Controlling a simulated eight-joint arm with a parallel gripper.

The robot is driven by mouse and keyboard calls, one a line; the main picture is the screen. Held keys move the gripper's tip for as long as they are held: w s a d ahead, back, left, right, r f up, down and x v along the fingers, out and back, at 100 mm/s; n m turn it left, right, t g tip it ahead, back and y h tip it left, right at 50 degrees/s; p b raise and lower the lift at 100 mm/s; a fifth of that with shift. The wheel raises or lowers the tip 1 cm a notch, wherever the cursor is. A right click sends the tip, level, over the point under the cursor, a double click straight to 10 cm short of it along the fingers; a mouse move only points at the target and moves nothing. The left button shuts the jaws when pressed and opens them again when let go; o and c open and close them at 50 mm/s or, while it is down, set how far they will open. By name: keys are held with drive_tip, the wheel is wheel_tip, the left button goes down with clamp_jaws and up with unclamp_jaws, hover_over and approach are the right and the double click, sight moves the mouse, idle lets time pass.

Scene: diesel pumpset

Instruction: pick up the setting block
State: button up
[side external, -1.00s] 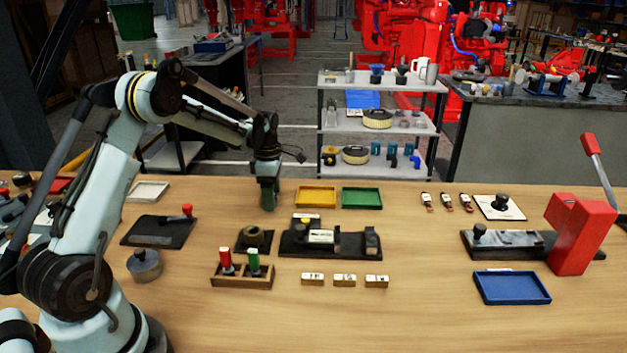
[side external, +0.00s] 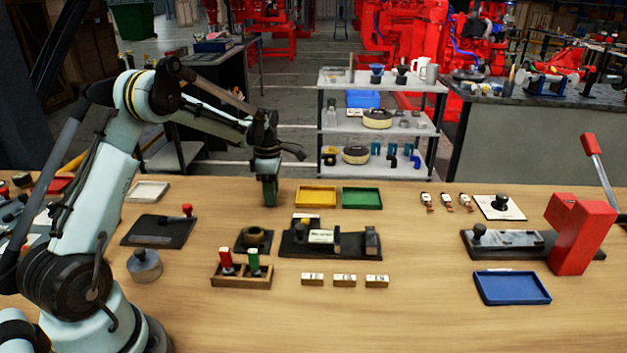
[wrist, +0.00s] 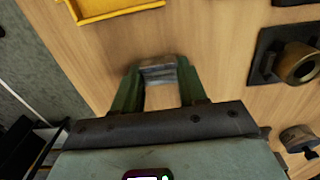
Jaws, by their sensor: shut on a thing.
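My gripper (side external: 269,198) points down over the back of the wooden table, left of the yellow tray. In the wrist view its two green fingers (wrist: 158,80) are closed on a small grey metallic block, which I take to be the setting block (wrist: 158,72). The block spans the gap between the fingertips. In the side view the fingers hide the block, and I cannot tell how far it is above the table.
The yellow tray (side external: 316,196) and green tray (side external: 361,197) lie right of my gripper. In front are a black base with a brass ring (side external: 254,238) and a black fixture (side external: 330,243). Bare wood lies left of my gripper.

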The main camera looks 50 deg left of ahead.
drive_tip(key=r, duration=0.4)
drive_tip(key=shift+d, duration=0.3)
drive_tip(key=d+r, duration=0.6)
drive_tip(key=d, duration=0.5)
drive_tip(key=shift+s+r, duration=0.2)
drive_tip(key=shift+s, duration=0.25)
hover_over(352, 243)
drive_tip(key=shift+f, duration=0.95)
drive_tip(key=shift+f, duration=3.65)
drive_tip(key=shift+f, duration=0.3)
